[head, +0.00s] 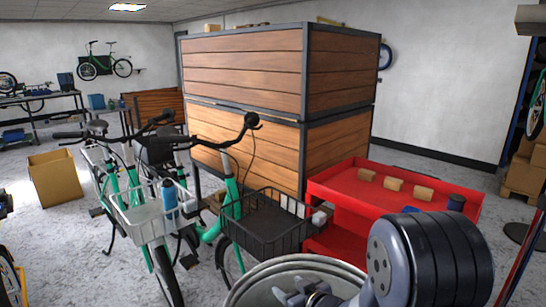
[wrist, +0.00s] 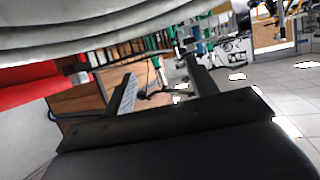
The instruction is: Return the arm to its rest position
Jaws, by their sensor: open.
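My gripper (wrist: 160,68) shows in the wrist view with its two grey fingers spread apart and nothing between them. A dark part of my own wrist fills the bottom of that view. In the head view my arm (head: 430,262) is folded close at the lower right, with a large black and grey joint near the camera.
A red cart (head: 335,214) with several small wooden blocks (head: 393,184) and a dark cup (head: 456,203) stands just beyond my arm. Green bikes (head: 231,190) with baskets stand left of it. Large wooden boxes (head: 245,75) are stacked behind. Open floor (head: 60,240) lies at left.

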